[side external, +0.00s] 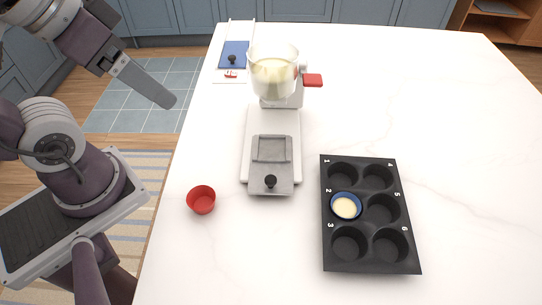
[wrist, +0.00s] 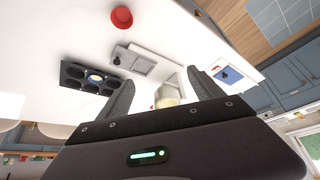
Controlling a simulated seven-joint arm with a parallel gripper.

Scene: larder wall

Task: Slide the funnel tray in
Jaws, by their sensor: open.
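A grey metal tray (side external: 271,180) with a square recess and a black knob (side external: 270,181) lies on the front of the white dispenser base (side external: 258,118), its knob end jutting past the base's front edge. Above the back of the base stands a clear hopper (side external: 273,75) of pale batter with a red handle (side external: 313,80). The tray also shows in the wrist view (wrist: 134,62). My gripper (side external: 168,100) hangs left of the counter edge, well away from the tray; in the wrist view (wrist: 160,77) its fingers are apart and empty.
A blue plate (side external: 236,48) with a black knob lies on a white board at the back left. A red cup (side external: 201,199) stands front left. A black muffin tin (side external: 371,262) lies on the right, a blue cup (side external: 346,206) of batter in well 2. The right counter is clear.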

